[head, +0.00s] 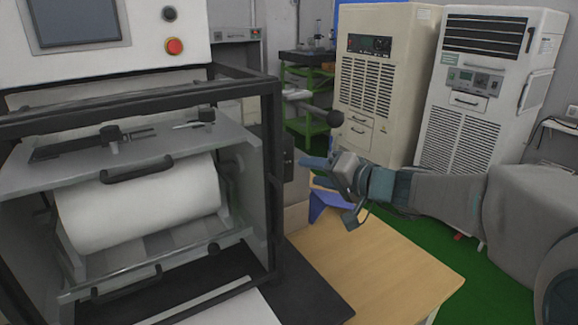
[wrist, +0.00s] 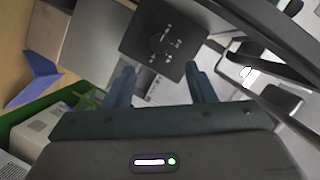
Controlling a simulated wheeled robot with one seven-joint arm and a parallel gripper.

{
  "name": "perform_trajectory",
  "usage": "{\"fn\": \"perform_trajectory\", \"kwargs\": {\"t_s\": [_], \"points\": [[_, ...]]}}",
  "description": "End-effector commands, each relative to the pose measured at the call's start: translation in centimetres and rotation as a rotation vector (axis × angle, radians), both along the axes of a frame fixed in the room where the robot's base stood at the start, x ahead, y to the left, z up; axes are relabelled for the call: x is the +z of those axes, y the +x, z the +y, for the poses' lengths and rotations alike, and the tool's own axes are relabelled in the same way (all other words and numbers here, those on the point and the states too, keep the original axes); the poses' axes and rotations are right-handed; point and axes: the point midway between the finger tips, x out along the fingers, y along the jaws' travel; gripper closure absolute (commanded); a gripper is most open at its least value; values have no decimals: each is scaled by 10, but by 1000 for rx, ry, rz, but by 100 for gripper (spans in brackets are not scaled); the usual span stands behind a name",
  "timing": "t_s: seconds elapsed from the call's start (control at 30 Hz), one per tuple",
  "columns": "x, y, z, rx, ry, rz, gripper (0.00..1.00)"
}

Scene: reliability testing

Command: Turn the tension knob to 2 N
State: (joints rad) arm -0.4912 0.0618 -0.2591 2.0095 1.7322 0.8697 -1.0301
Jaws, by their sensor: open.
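The tension knob (wrist: 159,43) is a small dark dial on a black panel (wrist: 135,42), with light marks around it, in the wrist view. The marks and its setting are too small to read. In the head view the panel (head: 288,158) shows edge-on at the machine's right side, and the knob cannot be made out. My gripper (head: 305,168) is beside this side of the machine, pointing left toward the panel. In the wrist view my gripper (wrist: 160,70) has its two blue fingers apart with nothing between them. The knob appears ahead of the gap, apart from the fingers.
A blue folded piece (head: 325,203) is on the wooden table (head: 385,275) below. Two tall cabinets (head: 385,75) stand behind my arm.

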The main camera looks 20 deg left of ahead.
Motion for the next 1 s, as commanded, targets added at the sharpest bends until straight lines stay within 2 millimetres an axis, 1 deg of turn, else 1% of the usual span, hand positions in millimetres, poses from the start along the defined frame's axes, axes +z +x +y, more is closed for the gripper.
{"fn": "perform_trajectory", "kwargs": {"t_s": [0.03,0.2,0.3,0.4,0.6,0.87,0.9,0.97,1.0], "points": [[-2,5,11,4,-1,4,50],[-9,19,41,4,-2,3,50],[-13,26,55,2,-3,3,50],[-15,32,64,1,-1,2,50],[-18,37,74,1,0,1,50],[-19,37,75,0,0,1,50],[-19,37,75,0,0,1,56],[-19,37,75,0,0,1,73],[-19,37,75,1,0,1,84]]}}
